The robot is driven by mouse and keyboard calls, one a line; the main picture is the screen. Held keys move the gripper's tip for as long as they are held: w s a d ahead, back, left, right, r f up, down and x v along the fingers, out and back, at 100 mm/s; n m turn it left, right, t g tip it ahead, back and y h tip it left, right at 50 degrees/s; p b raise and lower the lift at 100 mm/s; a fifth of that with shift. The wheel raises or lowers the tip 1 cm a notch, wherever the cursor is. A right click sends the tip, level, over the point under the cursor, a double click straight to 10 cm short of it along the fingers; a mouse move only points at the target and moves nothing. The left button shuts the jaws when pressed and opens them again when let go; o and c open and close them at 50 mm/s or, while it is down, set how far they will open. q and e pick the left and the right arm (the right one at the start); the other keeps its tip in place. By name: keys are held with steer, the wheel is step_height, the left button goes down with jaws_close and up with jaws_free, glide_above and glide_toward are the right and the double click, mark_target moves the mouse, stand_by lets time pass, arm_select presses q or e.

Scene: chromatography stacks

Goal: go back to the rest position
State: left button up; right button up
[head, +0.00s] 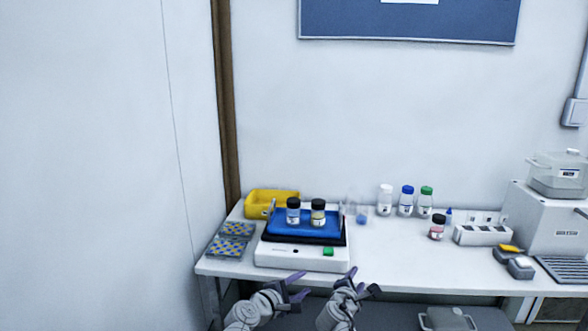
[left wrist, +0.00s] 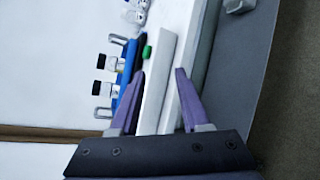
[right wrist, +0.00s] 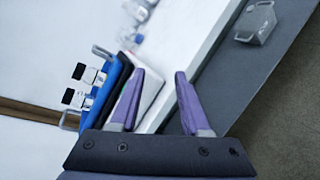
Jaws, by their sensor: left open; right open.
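My left gripper (head: 298,285) is open and empty in front of the bench's front edge, below the white device in the head view. Its two purple fingers also stand apart in the left wrist view (left wrist: 160,75), with nothing between them in grasp. My right gripper (head: 361,282) is open and empty to the right of the left one, also in front of the bench edge. Its fingers are apart in the right wrist view (right wrist: 159,74). The two grippers are close together, and neither visibly touches anything.
A white device (head: 290,256) with a blue tray (head: 335,224) bears two dark-capped bottles on the bench (head: 400,277). A yellow bin (head: 262,202) stands behind it. A grey container (right wrist: 254,24) sits below the bench.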

arm_select(q)
steer(key=s+d+f+m+g+y, duration=0.25)
steer(key=s+f+m+g, duration=0.45)
steer(key=s+f+m, duration=0.45)
steer(key=s+a+f+m+g+y, duration=0.5)
steer(key=s+a+m+y, duration=0.35)
steer(key=s+a, duration=0.2)
arm_select(e)
steer(key=s+a+f+m+g+y, duration=0.2)
steer(key=s+a+f+m+g, duration=0.25)
steer(key=s, duration=0.35)
steer(key=s+a+f+m+g+y, duration=0.1)
steer(key=s+a+f+m+g, duration=0.25)
steer(key=s+f+m, duration=0.35)
steer(key=s+a+f+m+g+y, duration=0.25)
steer(key=s+f+m+g, duration=0.2)
steer(key=s, duration=0.55)
arm_select(q)
step_height(320, 180, up, 18)
steer(key=s+p, duration=0.1)
steer(key=p, duration=1.6)
steer(key=shift+h, duration=0.4)
arm_select(e)
step_height(320, 180, up, 18)
steer(key=shift+a+g, duration=0.4)
steer(key=shift+g, duration=0.05)
